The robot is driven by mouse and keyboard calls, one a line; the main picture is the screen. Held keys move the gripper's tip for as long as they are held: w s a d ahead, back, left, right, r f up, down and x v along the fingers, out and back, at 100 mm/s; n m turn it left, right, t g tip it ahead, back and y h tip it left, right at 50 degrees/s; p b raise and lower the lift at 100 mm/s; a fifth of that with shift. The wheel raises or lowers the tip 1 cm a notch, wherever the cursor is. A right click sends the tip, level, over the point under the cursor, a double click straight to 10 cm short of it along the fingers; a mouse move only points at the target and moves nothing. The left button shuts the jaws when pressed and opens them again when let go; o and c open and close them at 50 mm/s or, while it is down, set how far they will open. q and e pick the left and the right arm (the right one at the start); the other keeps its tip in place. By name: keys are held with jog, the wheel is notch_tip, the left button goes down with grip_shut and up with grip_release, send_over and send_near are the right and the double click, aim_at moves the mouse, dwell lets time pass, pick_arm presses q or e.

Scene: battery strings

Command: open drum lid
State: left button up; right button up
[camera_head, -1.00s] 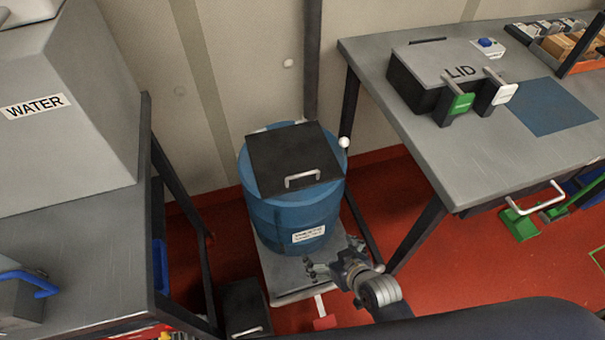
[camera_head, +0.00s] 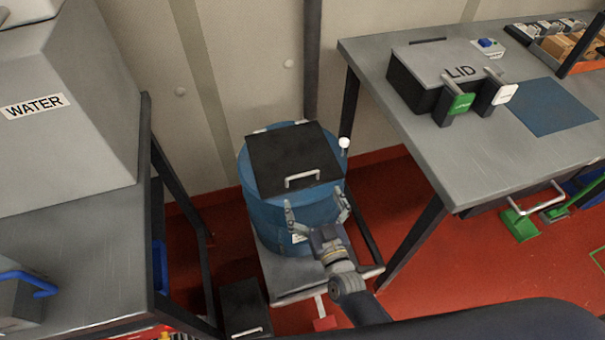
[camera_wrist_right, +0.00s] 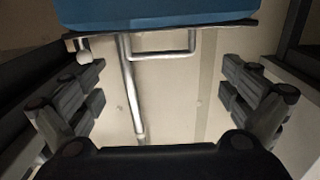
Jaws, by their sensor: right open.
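A blue drum (camera_head: 262,212) stands on a grey platform between two tables. Its flat black lid (camera_head: 290,155) lies shut on top, with a silver handle (camera_head: 302,177) at the near edge. My right gripper (camera_head: 316,205) is open and empty at the drum's near side, just below the handle in the picture. In the right wrist view the handle (camera_wrist_right: 163,53) shows between the spread fingers and apart from them, below the blue drum wall (camera_wrist_right: 160,14). The gripper hides part of the drum's label. My left gripper is not in view.
A grey table (camera_head: 80,245) with a WATER container (camera_head: 90,140) stands at left. Another table (camera_head: 450,165) at right holds a box (camera_head: 440,65) marked LID. A dark box (camera_head: 243,305) sits on the floor near the platform. Red floor is free at lower right.

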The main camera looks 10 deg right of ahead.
aim_at(303, 176)
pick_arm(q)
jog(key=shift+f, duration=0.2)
pick_arm(e)
jog(key=w, duration=0.2)
jog(key=w+a, duration=0.1)
jog(key=w, duration=0.5)
jog(key=shift+w+a, duration=0.15)
jog(key=shift+a, duration=0.2)
jog(key=c, duration=1.4)
jog(key=shift+g, duration=0.7)
jog(key=r+p, duration=0.2)
jog(key=p, duration=0.1)
jog(key=w+r+p, duration=0.1)
jog(key=r+p, duration=0.1)
jog(key=p, duration=0.1)
jog(key=shift+a+r, duration=0.1)
jog(key=shift+r, duration=0.15)
jog(key=shift+c, duration=0.2)
pick_arm(q)
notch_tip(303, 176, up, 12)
jog(key=p, duration=0.5)
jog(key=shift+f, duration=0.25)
pick_arm(e)
jog(key=w+a+r, duration=0.1)
jog(key=w+r, duration=0.5)
jog(key=r, duration=0.2)
jog(key=shift+r, duration=0.25)
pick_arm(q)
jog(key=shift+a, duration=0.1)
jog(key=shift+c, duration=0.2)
